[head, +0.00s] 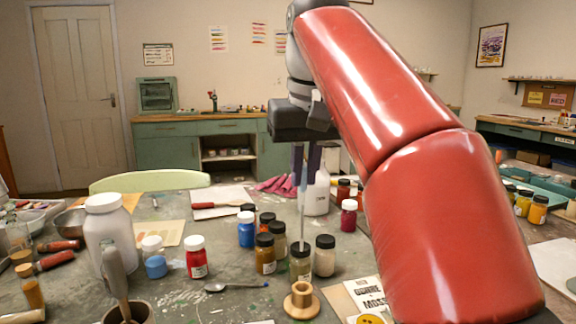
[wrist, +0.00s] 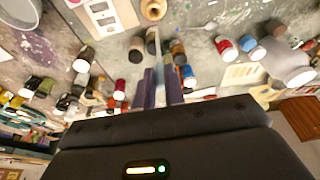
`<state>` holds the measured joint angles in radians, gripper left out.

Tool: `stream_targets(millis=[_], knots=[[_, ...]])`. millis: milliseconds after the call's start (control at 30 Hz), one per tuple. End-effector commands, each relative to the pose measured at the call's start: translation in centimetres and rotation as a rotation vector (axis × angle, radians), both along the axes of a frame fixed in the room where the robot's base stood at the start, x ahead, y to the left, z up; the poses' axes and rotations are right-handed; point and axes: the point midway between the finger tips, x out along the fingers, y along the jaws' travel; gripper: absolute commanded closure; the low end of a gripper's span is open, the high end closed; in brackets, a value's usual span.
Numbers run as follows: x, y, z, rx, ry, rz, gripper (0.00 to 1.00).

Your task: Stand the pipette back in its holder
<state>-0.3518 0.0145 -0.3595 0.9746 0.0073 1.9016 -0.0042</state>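My gripper (head: 306,172) points down over the table, its two dark fingers shut on the pipette (head: 302,215). The pipette is a thin pale rod hanging about upright. Its lower end is at or just in front of an olive jar (head: 301,265); I cannot tell whether it is inside. In the wrist view the pipette (wrist: 157,62) shows between the fingers (wrist: 161,82). A small turned wooden stand (head: 299,303), apparently the holder, is at the table's front, nearer than the jar. It also shows at the top of the wrist view (wrist: 153,9). The pipette is apart from it.
Several pigment jars crowd around the olive jar, including a white-topped blue one (head: 246,229) and a black-capped pale one (head: 324,256). A white bottle (head: 316,194) stands behind. A spoon (head: 232,286) lies left of the stand; printed cards (head: 362,294) lie to its right.

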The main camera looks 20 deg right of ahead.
Motion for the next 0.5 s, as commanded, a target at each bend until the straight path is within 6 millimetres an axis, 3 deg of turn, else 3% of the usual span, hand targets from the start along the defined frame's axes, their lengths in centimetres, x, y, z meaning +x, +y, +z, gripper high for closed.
stream_targets(millis=[500], knots=[[0.0, 0.1, -4.3, -0.001, -0.001, 0.002, 0.90]])
